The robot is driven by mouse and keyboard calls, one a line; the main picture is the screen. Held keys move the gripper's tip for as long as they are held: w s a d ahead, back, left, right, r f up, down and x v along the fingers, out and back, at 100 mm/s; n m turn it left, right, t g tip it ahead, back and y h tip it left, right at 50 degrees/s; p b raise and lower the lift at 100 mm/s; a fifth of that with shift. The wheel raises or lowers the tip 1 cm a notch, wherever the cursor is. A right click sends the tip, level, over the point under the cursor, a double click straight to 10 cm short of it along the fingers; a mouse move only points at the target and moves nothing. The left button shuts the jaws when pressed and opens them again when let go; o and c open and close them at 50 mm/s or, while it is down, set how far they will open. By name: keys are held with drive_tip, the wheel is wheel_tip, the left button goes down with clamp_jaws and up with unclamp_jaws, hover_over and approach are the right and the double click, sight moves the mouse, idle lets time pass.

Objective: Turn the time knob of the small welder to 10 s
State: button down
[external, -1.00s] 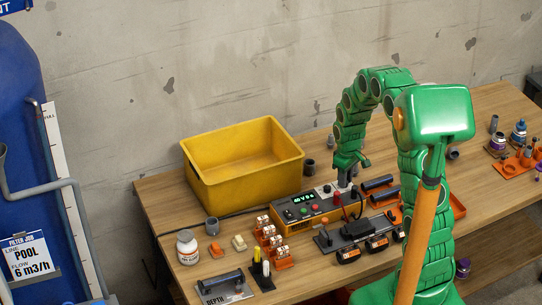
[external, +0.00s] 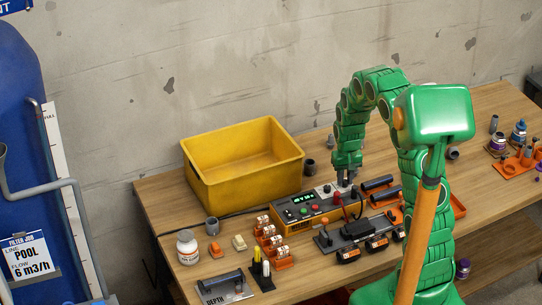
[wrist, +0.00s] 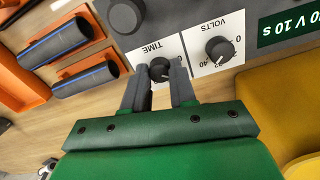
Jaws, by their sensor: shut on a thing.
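The small welder (external: 303,209) is an orange and grey box on the bench, in front of the yellow bin. In the wrist view its panel shows upside down, with the TIME knob (wrist: 160,69), the VOLTS knob (wrist: 219,49) and a green display (wrist: 290,28). The end of the display text reads "V 10 s". My gripper (wrist: 160,72) is shut on the black TIME knob, one finger on each side. In the external view my gripper (external: 344,182) is over the right end of the welder, and the knob is too small to tell there.
The yellow bin (external: 214,186) stands close behind the welder. Dark pipe pieces (wrist: 53,42) lie in orange holders beside it. A black tool on a grey plate (external: 356,230) and orange-and-white fittings (external: 270,240) stand in front.

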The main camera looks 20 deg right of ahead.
sight(345, 181)
drive_tip(key=shift+m, duration=0.3)
drive_tip(key=c, duration=0.9)
unclamp_jaws()
drive_tip(key=shift+r, duration=0.1)
wheel_tip(345, 181, up, 7)
drive_tip(key=shift+f, duration=0.2)
drive_tip(key=shift+r, duration=0.5)
